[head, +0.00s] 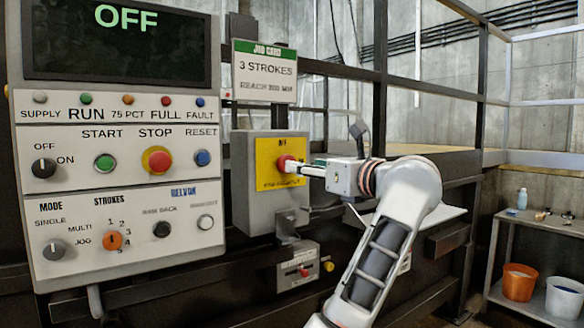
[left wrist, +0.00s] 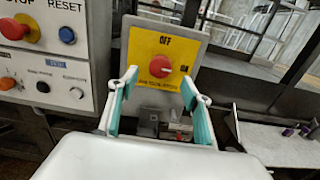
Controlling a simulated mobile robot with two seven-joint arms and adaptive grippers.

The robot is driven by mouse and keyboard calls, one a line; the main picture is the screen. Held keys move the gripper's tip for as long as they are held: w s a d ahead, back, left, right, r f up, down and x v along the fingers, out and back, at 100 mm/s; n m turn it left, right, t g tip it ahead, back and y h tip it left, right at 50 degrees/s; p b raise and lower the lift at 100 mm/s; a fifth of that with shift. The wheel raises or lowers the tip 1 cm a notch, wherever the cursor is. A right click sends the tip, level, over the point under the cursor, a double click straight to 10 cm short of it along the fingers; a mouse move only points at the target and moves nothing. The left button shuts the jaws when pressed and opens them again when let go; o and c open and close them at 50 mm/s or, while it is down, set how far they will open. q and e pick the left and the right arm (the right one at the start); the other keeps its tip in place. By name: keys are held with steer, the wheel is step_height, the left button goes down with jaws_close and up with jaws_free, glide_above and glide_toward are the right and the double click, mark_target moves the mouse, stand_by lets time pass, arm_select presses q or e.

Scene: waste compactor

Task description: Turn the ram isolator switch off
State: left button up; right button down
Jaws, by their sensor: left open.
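The ram isolator switch is a red round knob (head: 287,164) on a yellow plate (head: 268,160), on the front of a grey box (head: 240,190) right of the control panel. In the left wrist view the knob (left wrist: 160,67) shows between OFF above and ON at its right. A small pale mark on it seems to point toward ON. My left gripper (head: 308,168) is level with the knob, its tips close to it. Its teal-padded fingers stand open on either side of the knob in the left wrist view. Contact cannot be told. My right gripper is out of view.
The control panel (head: 120,185) stands at the left; its screen (head: 123,40) reads OFF. A job card (head: 264,72) hangs above the isolator. A smaller box with a red switch (head: 298,268) sits below. A shelf (head: 535,225) with buckets is at the far right.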

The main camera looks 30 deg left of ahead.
arm_select(q)
steer(key=x, duration=0.7)
steer(key=shift+w+a, duration=0.25)
steer(key=shift+a, duration=0.05)
steer(key=c, duration=1.1)
